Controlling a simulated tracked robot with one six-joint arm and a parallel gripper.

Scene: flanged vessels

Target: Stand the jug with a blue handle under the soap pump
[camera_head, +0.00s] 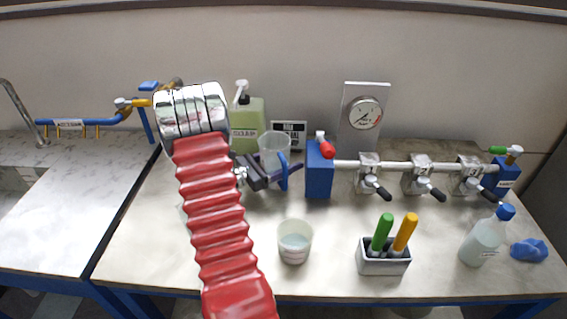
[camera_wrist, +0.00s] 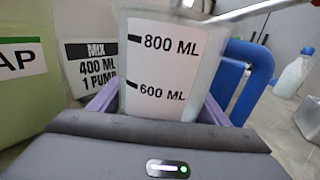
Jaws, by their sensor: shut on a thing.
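The clear jug (camera_head: 274,150) with a blue handle (camera_head: 284,172) is upright in my gripper (camera_head: 272,168), whose purple fingers are shut on its sides. In the wrist view the jug (camera_wrist: 165,65) shows 800 ML and 600 ML marks, with its handle (camera_wrist: 240,75) at the right. The green soap bottle (camera_head: 248,130) with its white soap pump (camera_head: 241,92) stands just left of and behind the jug. In the head view the jug is right of the pump's nozzle, not beneath it. The jug's base is partly hidden, so I cannot tell whether it touches the counter.
A sign (camera_head: 289,133) reading MIX 400 ML 1 PUMP stands behind the jug. A blue block (camera_head: 319,172) with a valve pipe is close at right. A white cup (camera_head: 295,241), a tool holder (camera_head: 383,260) and a blue-capped bottle (camera_head: 484,240) stand in front.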

